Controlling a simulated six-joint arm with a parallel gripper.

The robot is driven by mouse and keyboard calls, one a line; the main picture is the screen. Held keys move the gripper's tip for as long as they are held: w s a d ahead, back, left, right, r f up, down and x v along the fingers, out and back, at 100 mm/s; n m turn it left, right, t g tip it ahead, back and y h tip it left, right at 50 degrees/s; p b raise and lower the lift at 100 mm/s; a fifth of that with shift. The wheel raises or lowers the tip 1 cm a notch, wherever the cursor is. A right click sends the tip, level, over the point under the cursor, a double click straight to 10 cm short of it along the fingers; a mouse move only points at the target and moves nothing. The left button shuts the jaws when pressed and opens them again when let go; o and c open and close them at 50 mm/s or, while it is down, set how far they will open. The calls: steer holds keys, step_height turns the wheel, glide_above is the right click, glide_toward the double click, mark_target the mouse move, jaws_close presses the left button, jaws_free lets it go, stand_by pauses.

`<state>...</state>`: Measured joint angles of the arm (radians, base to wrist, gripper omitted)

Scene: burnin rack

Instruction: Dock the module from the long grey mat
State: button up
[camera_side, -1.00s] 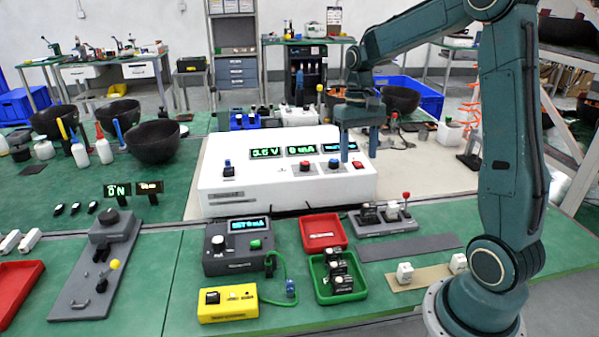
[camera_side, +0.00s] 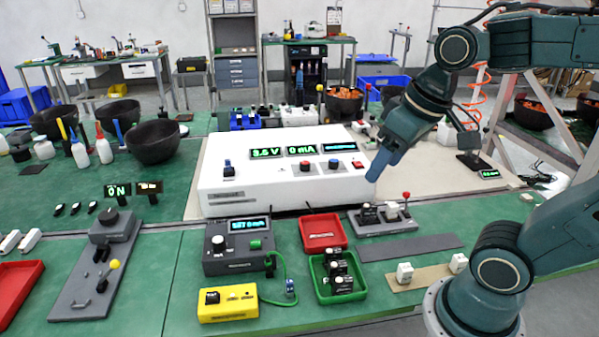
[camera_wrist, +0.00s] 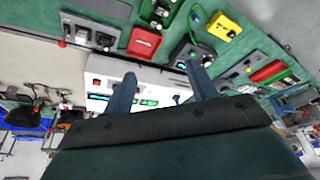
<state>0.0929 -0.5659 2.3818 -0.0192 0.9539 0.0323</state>
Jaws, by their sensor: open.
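The long grey mat (camera_side: 410,247) lies on the green bench at front right and looks bare in the side view. A grey dock strip (camera_side: 382,218) with a red-knobbed lever stands just behind it and holds small dark and pale modules. My gripper (camera_side: 375,172) hangs tilted in the air by the right end of the white console (camera_side: 285,175), above and behind the dock strip. In the wrist view my gripper (camera_wrist: 161,88) has its two blue fingers wide apart with nothing between them.
A tan mat (camera_side: 430,278) with two white blocks lies in front of the grey mat. A red tray (camera_side: 322,232) and a green tray (camera_side: 318,268) with dark modules stand left. A grey meter (camera_side: 237,246) and yellow box (camera_side: 228,303) are farther left.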

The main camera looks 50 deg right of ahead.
steer(key=shift+s+a+f+n+t, duration=0.1)
steer(key=shift+s+a+n+t, duration=0.15)
steer(key=shift+s, duration=0.3)
steer(key=shift+s+a+f+n+t, duration=0.2)
steer(key=shift+s+a, duration=0.1)
steer(key=shift+s, duration=0.25)
steer(key=shift+s+a+f+n+t, duration=0.15)
steer(key=shift+s+a+t, duration=0.1)
steer(key=shift+s, duration=0.3)
